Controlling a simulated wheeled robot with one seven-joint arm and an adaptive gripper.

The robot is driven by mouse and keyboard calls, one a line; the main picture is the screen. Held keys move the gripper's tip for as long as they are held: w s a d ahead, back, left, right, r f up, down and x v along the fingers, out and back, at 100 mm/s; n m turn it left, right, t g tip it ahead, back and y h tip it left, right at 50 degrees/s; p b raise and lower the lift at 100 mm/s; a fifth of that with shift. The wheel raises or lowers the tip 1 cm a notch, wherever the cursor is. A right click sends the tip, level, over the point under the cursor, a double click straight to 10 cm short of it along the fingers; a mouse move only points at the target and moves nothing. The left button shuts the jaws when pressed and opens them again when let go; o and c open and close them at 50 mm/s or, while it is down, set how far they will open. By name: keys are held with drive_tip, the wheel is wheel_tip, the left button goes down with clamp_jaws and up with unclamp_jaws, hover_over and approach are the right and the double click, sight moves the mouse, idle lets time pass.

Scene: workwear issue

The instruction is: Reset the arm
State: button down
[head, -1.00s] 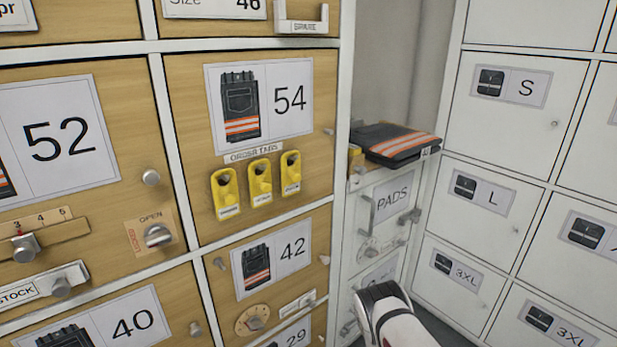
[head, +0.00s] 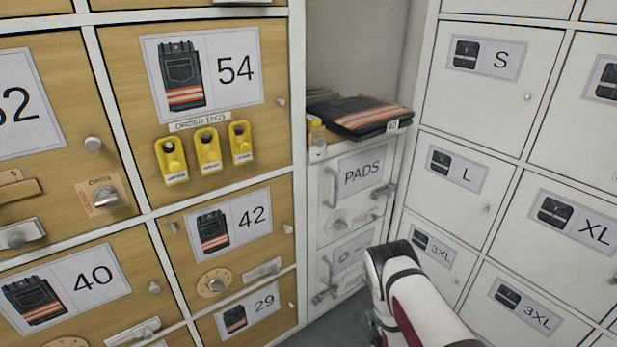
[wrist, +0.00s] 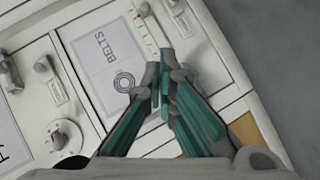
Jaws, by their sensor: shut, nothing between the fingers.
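My gripper (wrist: 163,88) shows in the wrist view with its green-padded fingers brought together and nothing between them. It points at a white drawer front labelled BELTS (wrist: 103,68), and I cannot tell how far off it is. In the head view my arm, white with a black joint, reaches up from the bottom right in front of the lower white drawers. The gripper itself is mostly hidden there behind the arm.
Wooden lockers with the 54 door (head: 275,130) stand left. Yellow order tags (head: 207,150) hang on it. Folded dark trousers (head: 358,116) lie on a ledge above the PADS drawer (head: 362,173). White lockers (head: 480,120) stand right. Grey floor (head: 340,318) shows below.

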drive_tip(key=w+r+m+g+h, duration=0.1)
drive_tip(key=w+r+m+g, duration=0.2)
drive_tip(key=r, duration=1)
drive_tip(key=w+r+m+g, duration=0.1)
drive_tip(key=w+r+m, duration=0.35)
drive_tip(key=r, duration=0.75)
drive_tip(key=s+a+r+m+g, duration=0.2)
drive_tip(key=s+r+m+g, duration=0.3)
drive_tip(key=s+r, duration=1.95)
drive_tip(key=s+r+m+g, duration=0.1)
drive_tip(key=s+r+g, duration=0.15)
drive_tip(key=s, duration=1.15)
drive_tip(key=s+r+m+g, duration=0.15)
drive_tip(key=s+r, duration=0.25)
drive_tip(key=s, duration=1)
wheel_tip(320, 180, up, 35)
drive_tip(key=t+p, duration=0.3)
drive_tip(key=p, duration=3)
drive_tip(key=shift+a+r+n+y+p, duration=0.2)
drive_tip(key=shift+n+y+p, duration=0.1)
drive_tip(key=shift+n+p, duration=0.1)
